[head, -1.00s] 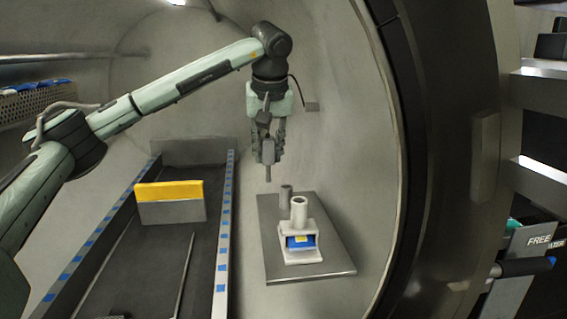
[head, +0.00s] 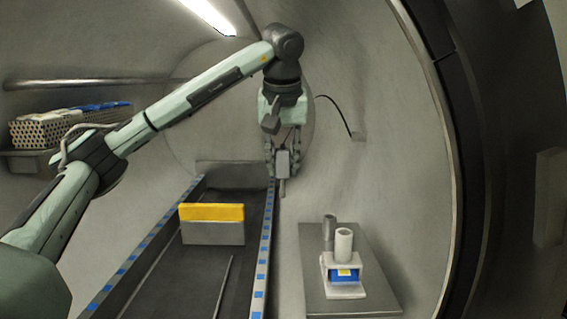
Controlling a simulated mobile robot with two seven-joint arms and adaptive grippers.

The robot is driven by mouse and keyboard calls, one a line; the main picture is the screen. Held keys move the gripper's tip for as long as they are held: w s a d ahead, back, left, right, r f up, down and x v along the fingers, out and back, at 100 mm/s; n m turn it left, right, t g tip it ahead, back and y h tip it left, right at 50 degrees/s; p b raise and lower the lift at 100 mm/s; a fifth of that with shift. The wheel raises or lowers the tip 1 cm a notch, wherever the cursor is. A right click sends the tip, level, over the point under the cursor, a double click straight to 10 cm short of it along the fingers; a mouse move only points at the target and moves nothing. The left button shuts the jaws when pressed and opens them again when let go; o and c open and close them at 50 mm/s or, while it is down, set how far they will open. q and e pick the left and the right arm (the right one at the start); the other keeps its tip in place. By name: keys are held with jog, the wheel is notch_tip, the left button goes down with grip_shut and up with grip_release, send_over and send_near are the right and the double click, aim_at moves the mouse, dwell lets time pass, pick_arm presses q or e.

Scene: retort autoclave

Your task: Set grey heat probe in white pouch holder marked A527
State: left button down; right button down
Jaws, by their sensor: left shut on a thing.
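My left gripper (head: 284,172) is shut on the grey heat probe (head: 283,160), whose thin tip points down. They hang in the air, in the picture above the right rail of the dark track and up and left of the holders. A white pouch holder (head: 343,289) with an upright white tube and a blue pouch (head: 342,273) bearing a yellow label stands on a grey plate (head: 375,262). A grey tube (head: 329,230) stands just behind it. No A527 marking is readable. The probe is apart from both tubes. My right gripper is not in view.
A yellow-topped grey block (head: 212,232) sits on the track (head: 190,277). A perforated basket (head: 45,130) is at left. The chamber rim (head: 455,150) curves at right.

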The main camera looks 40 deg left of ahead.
aim_at(283, 149)
pick_arm(q)
jog(key=shift+r+p, duration=2.3)
jog(key=shift+r, duration=1.15)
